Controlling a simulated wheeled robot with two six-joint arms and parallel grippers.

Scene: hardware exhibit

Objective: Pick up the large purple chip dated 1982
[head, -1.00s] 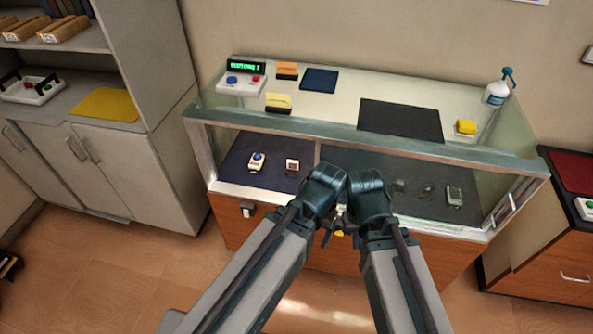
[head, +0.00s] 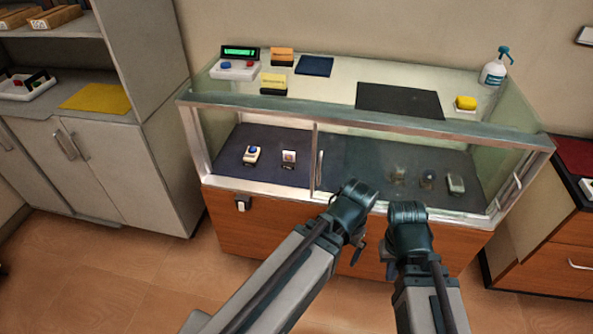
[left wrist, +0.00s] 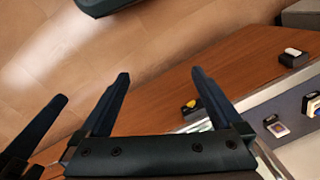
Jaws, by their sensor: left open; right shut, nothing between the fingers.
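A small white-framed piece with a dark purplish square (head: 289,157) stands in the left half of the glass case; it may be the chip. No date is readable. A similar white piece with a purplish square (left wrist: 278,128) shows at the right of the left wrist view. My left gripper (left wrist: 160,73) is open and empty, in front of the case's wooden lower panel. In the head view its fingers are mostly hidden by its own wrist. My right gripper (head: 388,269) is shut and empty, low in front of the panel, just right of the left one.
The glass case (head: 365,128) has a clear left half and a hazier, glass-covered right half holding a grey device (head: 455,183). A white device with a blue button (head: 251,154) stands left of the framed piece.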

